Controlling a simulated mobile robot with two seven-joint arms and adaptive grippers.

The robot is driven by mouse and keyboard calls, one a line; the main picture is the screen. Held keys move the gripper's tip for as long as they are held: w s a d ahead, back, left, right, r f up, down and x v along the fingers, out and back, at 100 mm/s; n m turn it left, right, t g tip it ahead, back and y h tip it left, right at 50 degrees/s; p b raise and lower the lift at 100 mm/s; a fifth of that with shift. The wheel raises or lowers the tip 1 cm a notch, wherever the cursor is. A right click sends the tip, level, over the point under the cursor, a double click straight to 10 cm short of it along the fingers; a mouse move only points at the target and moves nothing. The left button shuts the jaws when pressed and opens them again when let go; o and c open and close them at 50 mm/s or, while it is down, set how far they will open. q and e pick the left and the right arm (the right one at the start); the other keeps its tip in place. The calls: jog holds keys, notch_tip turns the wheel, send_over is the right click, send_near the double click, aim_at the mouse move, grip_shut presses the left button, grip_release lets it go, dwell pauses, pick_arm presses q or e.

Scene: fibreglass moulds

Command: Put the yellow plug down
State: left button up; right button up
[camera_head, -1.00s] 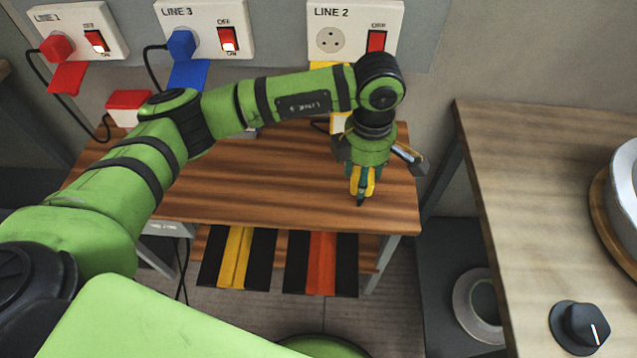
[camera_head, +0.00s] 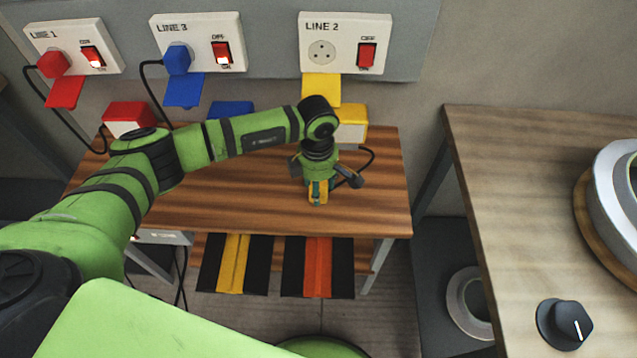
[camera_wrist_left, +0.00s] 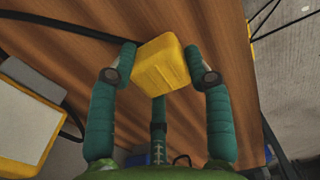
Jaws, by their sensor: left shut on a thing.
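The yellow plug (camera_wrist_left: 160,65) is a small block between the teal fingers of my left gripper (camera_wrist_left: 158,72) in the left wrist view. The gripper is shut on it, one finger at each side, with the wooden tabletop behind. In the head view, my left gripper (camera_head: 318,197) points down over the right half of the wooden table (camera_head: 220,190), and a bit of the yellow plug shows at its fingertips. I cannot tell whether the plug touches the tabletop. The LINE 2 socket (camera_head: 321,52) is empty, with a yellow flap (camera_head: 321,88) below it. My right gripper is not in view.
Red (camera_head: 128,118), blue (camera_head: 231,109) and yellow-and-white (camera_head: 352,125) boxes stand along the table's back edge. A black cable (camera_head: 370,160) loops beside the yellow one. Red and blue plugs fill LINE 1 and LINE 3. The table's left and middle are clear.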

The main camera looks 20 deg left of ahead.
pick_arm(q)
jog(key=shift+f+b, duration=0.45)
jog(key=shift+b, duration=0.1)
jog(key=o, duration=1.2)
jog(key=shift+c, duration=0.2)
jog(key=shift+r, duration=0.1)
jog(key=shift+r+p, duration=0.2)
jog(key=shift+p, duration=0.15)
jog(key=shift+r+p, duration=0.4)
jog(key=shift+p, duration=0.05)
notch_tip(320, 180, up, 12)
jog(key=b, duration=0.2)
jog(key=shift+f, duration=0.15)
jog(key=shift+f, duration=0.1)
